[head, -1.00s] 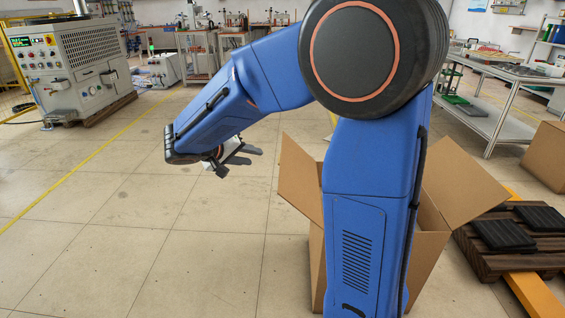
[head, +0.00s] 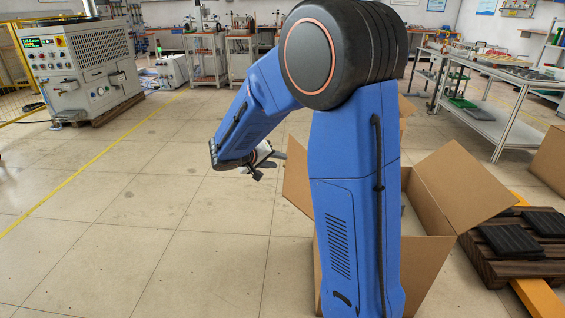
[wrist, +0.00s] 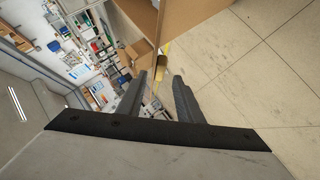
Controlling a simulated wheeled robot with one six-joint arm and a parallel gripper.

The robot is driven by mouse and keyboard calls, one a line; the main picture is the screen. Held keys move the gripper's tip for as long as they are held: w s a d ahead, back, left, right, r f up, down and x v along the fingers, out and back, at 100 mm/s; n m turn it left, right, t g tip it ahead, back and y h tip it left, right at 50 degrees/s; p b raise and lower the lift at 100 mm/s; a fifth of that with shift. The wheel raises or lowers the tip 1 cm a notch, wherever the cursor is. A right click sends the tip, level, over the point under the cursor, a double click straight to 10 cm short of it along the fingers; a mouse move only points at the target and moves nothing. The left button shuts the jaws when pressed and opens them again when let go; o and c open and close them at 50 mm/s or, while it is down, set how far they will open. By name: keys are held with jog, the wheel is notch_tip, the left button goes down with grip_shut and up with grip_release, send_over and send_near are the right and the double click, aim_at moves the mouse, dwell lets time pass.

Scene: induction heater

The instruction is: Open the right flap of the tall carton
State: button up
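The tall carton (head: 425,268) stands on the floor behind my arm, which hides much of it. Its right flap (head: 465,186) leans outward to the right, away from the opening. Its left flap (head: 296,183) leans outward to the left, and a far flap (head: 406,106) stands partly behind my arm. My gripper (head: 275,158) is left of the carton, near the left flap in the picture, empty. In the wrist view my gripper (wrist: 160,76) has its two fingers apart with nothing between them. Brown cardboard (wrist: 195,18) shows above them, tilted; I cannot tell which panel it is.
A dark pallet (head: 490,262) with black pads and a yellow bar lies right of the carton. Another brown box (head: 549,160) and a metal cart (head: 490,128) stand farther right. A control machine (head: 85,70) is at the far left. The floor at left is clear.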

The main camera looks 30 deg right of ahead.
aim_at(284, 161)
jog(key=shift+x, duration=2.2)
grip_shut()
